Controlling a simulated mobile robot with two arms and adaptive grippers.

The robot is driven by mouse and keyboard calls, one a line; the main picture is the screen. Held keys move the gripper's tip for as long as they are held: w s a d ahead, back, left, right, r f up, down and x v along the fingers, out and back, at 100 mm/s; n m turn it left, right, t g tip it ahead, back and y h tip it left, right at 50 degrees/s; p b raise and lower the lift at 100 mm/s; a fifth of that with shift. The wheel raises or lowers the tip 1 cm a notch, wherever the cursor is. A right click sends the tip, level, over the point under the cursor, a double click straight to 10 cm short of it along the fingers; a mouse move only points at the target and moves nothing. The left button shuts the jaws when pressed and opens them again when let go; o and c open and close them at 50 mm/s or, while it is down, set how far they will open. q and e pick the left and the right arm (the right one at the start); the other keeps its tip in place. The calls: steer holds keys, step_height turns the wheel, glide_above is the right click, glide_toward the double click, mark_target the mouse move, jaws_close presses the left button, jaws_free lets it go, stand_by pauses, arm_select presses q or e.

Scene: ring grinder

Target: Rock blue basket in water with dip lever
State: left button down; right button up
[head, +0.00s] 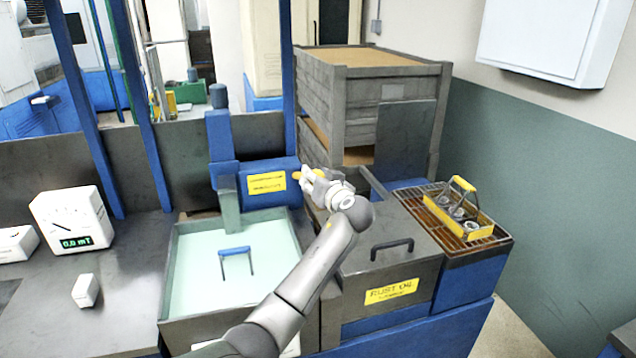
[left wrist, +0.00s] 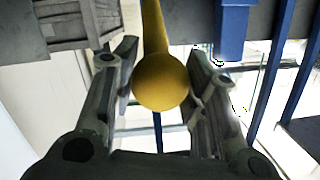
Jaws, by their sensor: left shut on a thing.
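The dip lever ends in a yellow ball knob (left wrist: 160,82), which fills the middle of the left wrist view. In the head view my left gripper (head: 306,175) is at the lever, right of the blue dip unit (head: 262,182). Its two fingers (left wrist: 163,62) stand on either side of the knob and are shut on it. The blue basket shows only as its blue handle (head: 236,253), standing out of the pale green water (head: 200,272) in the tank; its body is hidden below the surface. My right gripper is not in view.
A lidded rust oil box (head: 392,291) stands right of the tank, partly behind my left arm. A yellow basket (head: 462,220) with metal rings sits on a rack (head: 496,237) at the far right. A white meter (head: 72,230) stands left on the bench.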

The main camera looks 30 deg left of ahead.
arm_select(q)
steer(key=shift+g+h, duration=0.3)
steer(key=shift+h, duration=0.2)
steer(key=r, duration=0.1)
steer(key=a+r+p, duration=0.1)
steer(key=w+r+p, duration=0.1)
steer(key=r, duration=0.1)
steer(key=shift+a, duration=0.15)
steer(key=shift+w+a+r+b, duration=0.3)
steer(key=shift+w+a+r, duration=0.4)
steer(key=shift+r, duration=0.15)
steer(key=shift+a+r, duration=0.1)
steer(key=shift+r, duration=0.45)
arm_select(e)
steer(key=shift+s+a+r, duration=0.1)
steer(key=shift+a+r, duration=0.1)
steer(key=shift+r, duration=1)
arm_select(q)
steer(key=c, duration=1.3)
jaws_free()
steer(key=o, duration=0.4)
steer(key=shift+w+f, duration=0.1)
steer(key=shift+f, duration=0.05)
steer(key=shift+o, duration=0.4)
steer(key=shift+f, duration=0.15)
